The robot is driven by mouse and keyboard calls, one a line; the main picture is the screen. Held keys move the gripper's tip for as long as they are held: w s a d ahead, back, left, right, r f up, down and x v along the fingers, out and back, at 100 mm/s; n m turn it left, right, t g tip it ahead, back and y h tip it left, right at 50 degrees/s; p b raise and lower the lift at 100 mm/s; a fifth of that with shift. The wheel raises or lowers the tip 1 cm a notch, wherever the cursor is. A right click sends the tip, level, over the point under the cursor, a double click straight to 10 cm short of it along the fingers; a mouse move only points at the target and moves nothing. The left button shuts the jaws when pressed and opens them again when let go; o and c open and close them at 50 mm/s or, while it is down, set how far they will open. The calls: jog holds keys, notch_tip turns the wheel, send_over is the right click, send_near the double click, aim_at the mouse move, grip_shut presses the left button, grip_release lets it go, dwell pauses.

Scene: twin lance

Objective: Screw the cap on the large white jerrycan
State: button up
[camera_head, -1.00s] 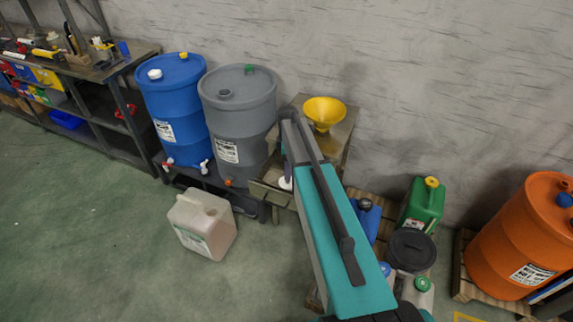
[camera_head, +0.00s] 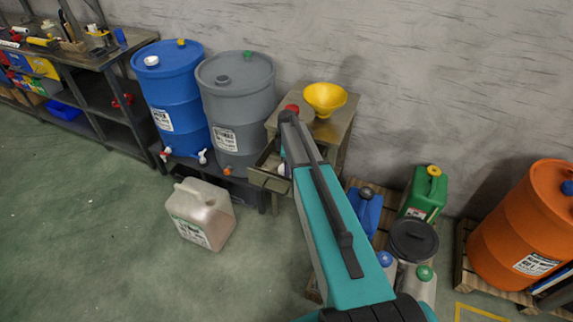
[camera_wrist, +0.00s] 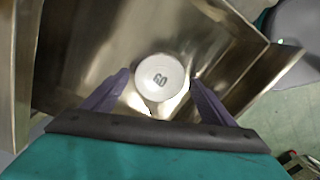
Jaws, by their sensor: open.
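The large white jerrycan (camera_head: 203,214) stands upright on the floor left of my arm, translucent with a pale label; its opening is too small to make out. A round white cap (camera_wrist: 160,77) marked "60" lies in an open metal drawer (camera_wrist: 85,50) in the wrist view. My gripper (camera_wrist: 160,80) is open, with one purple finger on each side of the cap and small gaps showing. Whether the fingertips are level with the cap or above it, I cannot tell. In the head view my arm mostly hides the gripper at the drawer (camera_head: 268,180).
The drawer belongs to a metal table (camera_head: 340,125) carrying a yellow funnel (camera_head: 324,98) and a red object (camera_head: 292,108). Blue (camera_head: 168,95) and grey (camera_head: 236,110) drums stand left of it. Smaller cans crowd the right. The floor around the jerrycan is clear.

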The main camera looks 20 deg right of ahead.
jog(key=shift+f, duration=0.45)
jog(key=c, duration=1.2)
jog(key=shift+r, duration=0.1)
jog(key=shift+r, duration=0.1)
jog(key=shift+r+p, duration=1.3)
jog(key=shift+r, duration=2)
